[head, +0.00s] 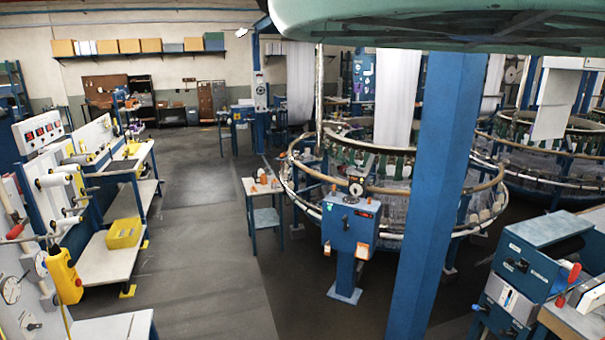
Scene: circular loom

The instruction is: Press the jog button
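The circular loom (490,200) stands right of centre, with a round rail and white fabric (397,95) hanging above it. A blue control box (340,233) on a pedestal stands at its front. It carries a dial, a small dark display and several small coloured parts. These are too small to tell which, if any, is the jog button. A yellow pendant box (65,277) hangs at the left edge; its controls are also too small to read. My gripper is not in view.
A blue column (438,190) stands right of the control box and hides part of the loom. A small table (264,188) is left of the loom. A workbench with a yellow bin (124,233) lines the left. The grey floor (205,250) between is clear.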

